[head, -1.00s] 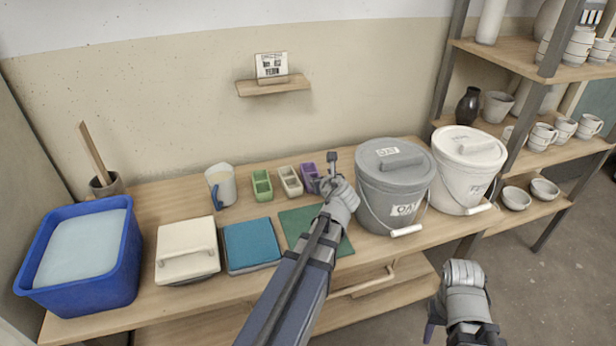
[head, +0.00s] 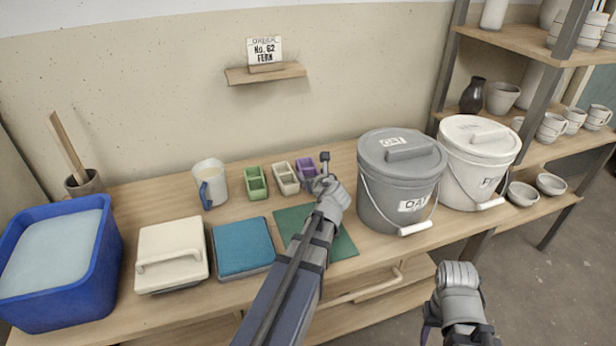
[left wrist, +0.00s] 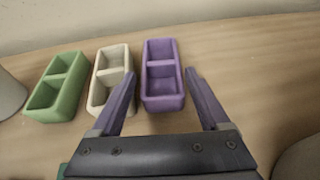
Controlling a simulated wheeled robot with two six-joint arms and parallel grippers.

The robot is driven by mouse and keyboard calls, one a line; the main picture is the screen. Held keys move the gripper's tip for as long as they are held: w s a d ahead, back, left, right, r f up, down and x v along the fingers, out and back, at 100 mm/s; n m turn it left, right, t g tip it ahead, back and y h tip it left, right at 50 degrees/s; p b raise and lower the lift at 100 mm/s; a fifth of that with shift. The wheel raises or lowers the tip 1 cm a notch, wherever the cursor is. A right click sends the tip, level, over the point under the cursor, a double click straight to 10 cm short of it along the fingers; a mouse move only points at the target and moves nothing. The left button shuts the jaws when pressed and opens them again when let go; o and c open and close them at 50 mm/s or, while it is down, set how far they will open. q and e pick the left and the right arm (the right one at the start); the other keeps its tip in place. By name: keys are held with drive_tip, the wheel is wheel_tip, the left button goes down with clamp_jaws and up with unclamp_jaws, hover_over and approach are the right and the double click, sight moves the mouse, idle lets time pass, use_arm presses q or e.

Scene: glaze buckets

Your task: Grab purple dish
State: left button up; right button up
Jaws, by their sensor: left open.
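The purple dish (head: 305,167) is a small two-compartment block on the table, at the right end of a row of three dishes. My left gripper (head: 322,180) is just in front of it and partly covers it in the head view. In the left wrist view the purple dish (left wrist: 161,76) lies ahead, between the lines of the open fingers (left wrist: 160,85), with its near end close to the tips. The fingers are empty. My right gripper (head: 455,305) hangs off the table's front edge, with its fingers not clearly visible.
The white dish (left wrist: 110,75) stands close left of the purple one, near my left finger. The green dish (left wrist: 58,85) is further left. The grey bucket (head: 385,205) stands right of my left gripper. A green mat (head: 343,243) lies beneath my left arm.

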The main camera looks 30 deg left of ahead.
sight(308, 170)
use_arm(q)
drive_tip(key=shift+b+x, duration=1.05)
drive_tip(key=shift+x, duration=1.85)
drive_tip(key=shift+r, duration=0.15)
drive_tip(key=shift+c, duration=0.3)
drive_tip(key=shift+a, duration=0.1)
clamp_jaws()
